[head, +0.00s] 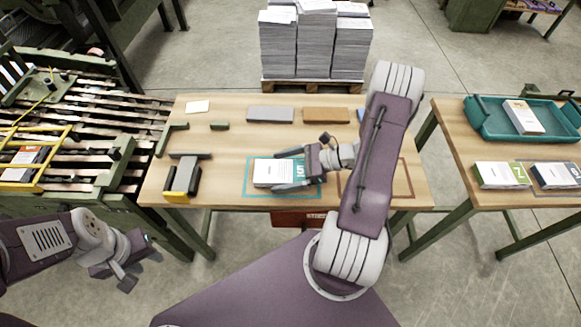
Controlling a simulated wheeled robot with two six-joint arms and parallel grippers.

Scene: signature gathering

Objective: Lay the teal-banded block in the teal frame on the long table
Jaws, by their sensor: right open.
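The teal-banded block (270,173), a white stack with a teal end, lies flat on the long table (225,145). It is within the teal frame (246,194), a thin outline on the tabletop; part of the outline is hidden by the block and gripper. My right gripper (291,170) is open, with its fingers on either side of the block's teal end. Whether the fingers touch it I cannot tell. My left gripper (140,272) is open and empty, low at the left, off the table's front edge.
A brown frame (408,190) is partly hidden behind my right arm. Grey (270,114) and brown (326,115) bars lie at the back. A yellow-and-black tool (182,180) is on the left. The right table holds a teal tray (490,128) and further blocks (500,175).

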